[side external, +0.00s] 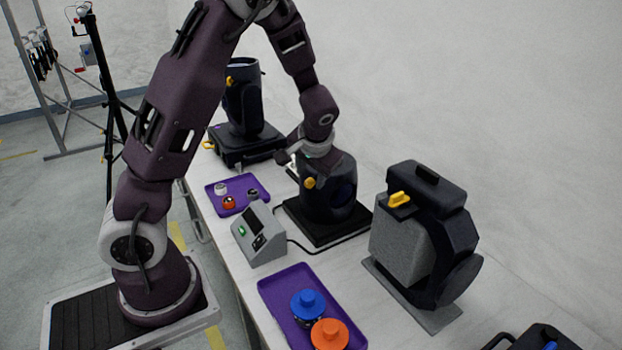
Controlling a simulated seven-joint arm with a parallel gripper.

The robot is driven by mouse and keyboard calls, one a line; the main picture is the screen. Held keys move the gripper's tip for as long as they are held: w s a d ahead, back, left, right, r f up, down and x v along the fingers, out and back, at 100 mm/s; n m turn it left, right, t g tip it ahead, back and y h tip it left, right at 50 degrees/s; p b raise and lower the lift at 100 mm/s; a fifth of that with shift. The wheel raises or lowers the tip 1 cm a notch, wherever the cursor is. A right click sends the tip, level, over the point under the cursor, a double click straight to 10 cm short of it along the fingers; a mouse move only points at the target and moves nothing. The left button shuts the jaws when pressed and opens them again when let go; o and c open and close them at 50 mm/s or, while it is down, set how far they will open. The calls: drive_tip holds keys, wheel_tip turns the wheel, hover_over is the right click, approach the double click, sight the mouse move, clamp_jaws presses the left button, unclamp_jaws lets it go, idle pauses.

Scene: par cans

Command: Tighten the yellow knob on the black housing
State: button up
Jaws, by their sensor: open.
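A black cylindrical housing (336,200) stands on a black base in the middle of the table. A small yellow knob (309,183) sits on its left side. My gripper (292,158) is open at the upper left of this housing, a little above the yellow knob and close to the housing's top. Its fingertips are small and partly lost against the dark housing, so contact cannot be told. Another black housing (243,108) farther back also carries a yellow knob (229,80).
A grey control box (259,238) with a cable stands in front of the middle housing. A purple tray (214,190) holds small parts. A nearer purple tray (275,292) holds a blue knob (308,302) and an orange knob (329,335). Bare table shows between the trays and housings.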

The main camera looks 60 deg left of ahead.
sight(310, 183)
drive_tip(key=shift+x, duration=1.4)
clamp_jaws()
drive_tip(key=shift+d+f+y, duration=0.15)
drive_tip(key=shift+d+y, duration=0.1)
drive_tip(key=shift+y, duration=0.35)
drive_tip(key=shift+m+g+y, duration=0.4)
drive_tip(key=shift+g+y, duration=0.1)
drive_tip(key=shift+y, duration=0.4)
unclamp_jaws()
